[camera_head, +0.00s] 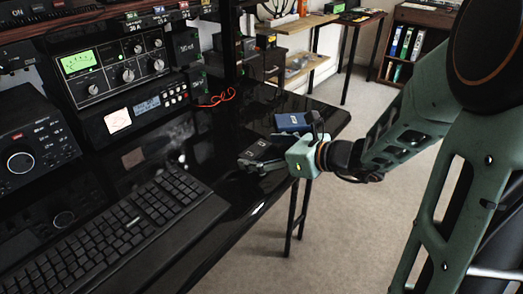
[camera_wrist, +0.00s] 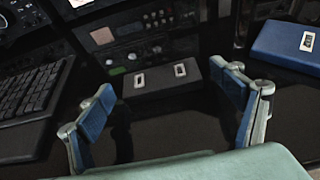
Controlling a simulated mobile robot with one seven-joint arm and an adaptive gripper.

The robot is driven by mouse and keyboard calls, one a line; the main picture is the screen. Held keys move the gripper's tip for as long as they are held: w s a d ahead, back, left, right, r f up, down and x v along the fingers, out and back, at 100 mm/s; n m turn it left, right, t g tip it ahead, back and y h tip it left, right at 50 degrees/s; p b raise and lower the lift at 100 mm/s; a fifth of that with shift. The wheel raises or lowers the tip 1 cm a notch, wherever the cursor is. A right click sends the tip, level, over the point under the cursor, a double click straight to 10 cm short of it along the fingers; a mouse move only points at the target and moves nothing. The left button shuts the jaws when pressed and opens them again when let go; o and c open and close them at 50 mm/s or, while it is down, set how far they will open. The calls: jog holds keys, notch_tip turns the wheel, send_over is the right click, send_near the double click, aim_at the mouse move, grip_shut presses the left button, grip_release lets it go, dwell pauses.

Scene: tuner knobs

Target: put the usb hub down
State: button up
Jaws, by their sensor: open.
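A small black box with two pale ports, which looks like the usb hub (camera_wrist: 188,86), is on the glossy black desk in the wrist view. It also shows in the head view (camera_head: 257,149), beside my gripper. My gripper (camera_wrist: 168,82) is open, with its blue-padded fingers spread on either side of the box. A gap shows at the left finger; at the right finger I cannot tell whether they touch. In the head view my gripper (camera_head: 250,166) is low over the desk near its right edge, and its fingers partly hide the area around the box.
A blue box (camera_head: 291,122) is close behind the black box; it also shows in the wrist view (camera_wrist: 287,42). A keyboard (camera_head: 140,222) is at the left front. Radio equipment (camera_head: 110,65) and an orange cable (camera_head: 216,97) are at the back. The desk's right edge is near.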

jog(key=p+v, duration=0.1)
jog(key=v, duration=0.4)
jog(key=p+v, duration=0.2)
jog(key=v, duration=0.4)
jog(key=shift+w+a+r+p, duration=0.1)
jog(key=shift+r+p, duration=0.15)
jog(key=shift+p, duration=0.05)
jog(key=shift+s+d+r, duration=0.15)
jog(key=shift+s+d, duration=0.2)
jog(key=shift+d, duration=0.1)
